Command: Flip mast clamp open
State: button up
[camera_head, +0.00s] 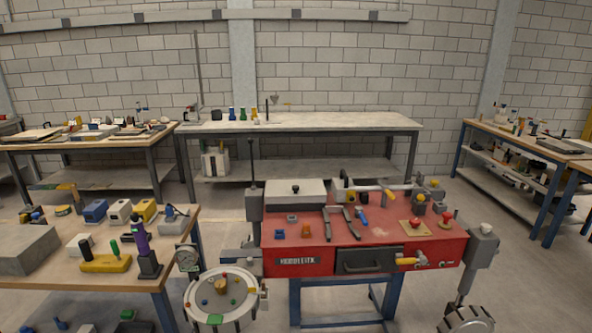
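I cannot pick out the mast clamp with certainty. A thin dark upright rod (252,163) rises from a grey block (254,203) at the left end of a red-topped bench (345,252). A second grey block (481,247) with a pale knob sits at the bench's right end. Whether either block is the clamp, and whether it is open or closed, is too small to tell. My gripper is not in view.
A round white tray (188,303) with coloured knobs stands left of the red bench. A ribbed grey wheel (468,320) is at lower right. A cluttered wooden table (120,278) fills the left. A long bench (350,122) stands behind.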

aim_at(385, 187)
jog(key=i+j+z, duration=0.2)
jog(key=i, duration=0.25)
jog(key=i+j+z, duration=0.25)
jog(key=i+j, duration=0.05)
jog(key=i, duration=0.15)
